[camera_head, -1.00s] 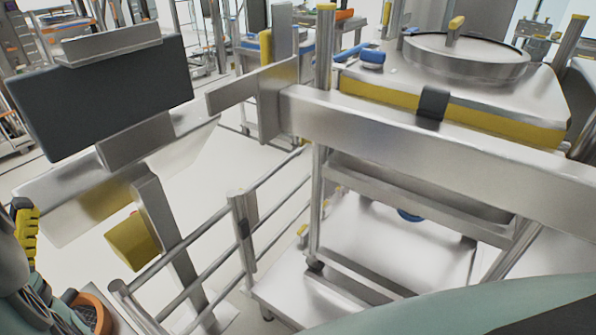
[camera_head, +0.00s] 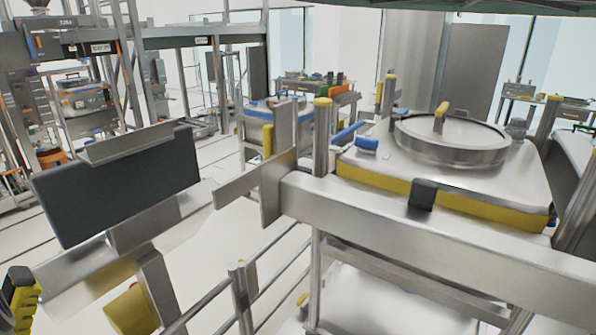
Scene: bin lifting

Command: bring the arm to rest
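My gripper is not in view, so I cannot see whether it is open or shut. A teal edge (camera_head: 480,6) runs along the top right of the head view; I cannot tell whether it is part of my arm. No held object shows.
A steel machine with a thick horizontal beam (camera_head: 400,240) fills the right foreground. A round lid (camera_head: 460,140) with a yellow handle sits on its top. A dark panel (camera_head: 120,190) stands at left. Rails (camera_head: 240,290) cross below. Pale floor (camera_head: 215,155) shows behind.

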